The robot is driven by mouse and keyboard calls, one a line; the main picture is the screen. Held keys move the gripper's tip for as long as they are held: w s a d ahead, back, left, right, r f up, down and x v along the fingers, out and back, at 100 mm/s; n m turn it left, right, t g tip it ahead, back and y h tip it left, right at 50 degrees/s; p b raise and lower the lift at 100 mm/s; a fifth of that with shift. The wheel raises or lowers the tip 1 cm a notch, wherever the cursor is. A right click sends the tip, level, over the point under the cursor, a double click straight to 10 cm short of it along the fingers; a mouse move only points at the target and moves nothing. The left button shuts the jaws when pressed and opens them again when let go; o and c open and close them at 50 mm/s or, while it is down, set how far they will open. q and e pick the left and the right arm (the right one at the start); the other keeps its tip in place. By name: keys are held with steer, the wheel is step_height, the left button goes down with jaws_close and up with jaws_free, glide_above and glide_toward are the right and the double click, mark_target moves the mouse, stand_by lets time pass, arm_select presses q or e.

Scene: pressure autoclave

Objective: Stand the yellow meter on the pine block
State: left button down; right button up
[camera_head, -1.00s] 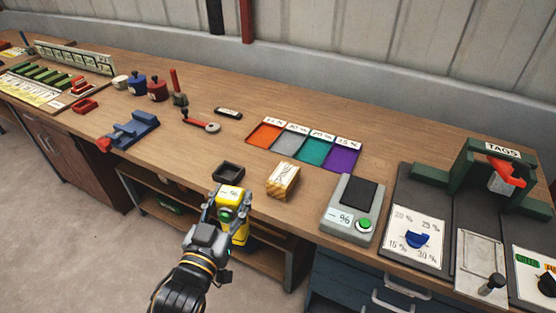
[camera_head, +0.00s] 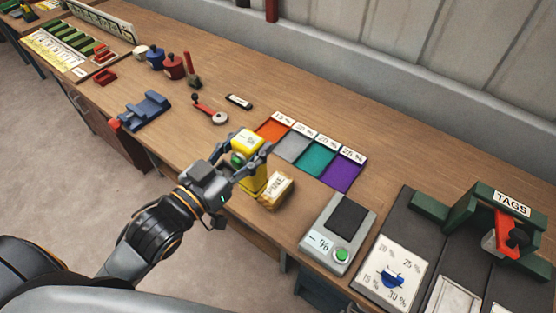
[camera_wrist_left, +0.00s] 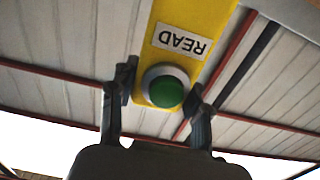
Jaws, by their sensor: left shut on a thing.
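The yellow meter (camera_head: 250,150) is upright in my left gripper (camera_head: 250,160), which is shut on it. In the left wrist view the fingers (camera_wrist_left: 155,95) sit on either side of the meter (camera_wrist_left: 185,50), near its green button and READ label. The pine block (camera_head: 275,190) lies on the bench just right of and below the meter, its label facing up. The meter overlaps the block's left edge in the head view; I cannot tell whether they touch. My right gripper is not in view.
Orange, grey, teal and purple squares (camera_head: 315,160) lie behind the block. A grey scale-like device with a green button (camera_head: 338,235) stands to its right. A red-handled tool (camera_head: 211,111) and a blue fixture (camera_head: 144,110) are to the left.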

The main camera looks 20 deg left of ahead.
arm_select(q)
steer(key=w+d+f+b, duration=0.2)
steer(key=w+f+b, duration=0.5)
steer(key=w+f, duration=0.3)
steer(key=shift+d+f, duration=0.15)
steer(key=shift+f, duration=0.55)
steer(key=shift+w, duration=0.1)
steer(key=shift+f, duration=0.15)
steer(key=c, duration=0.6)
jaws_free()
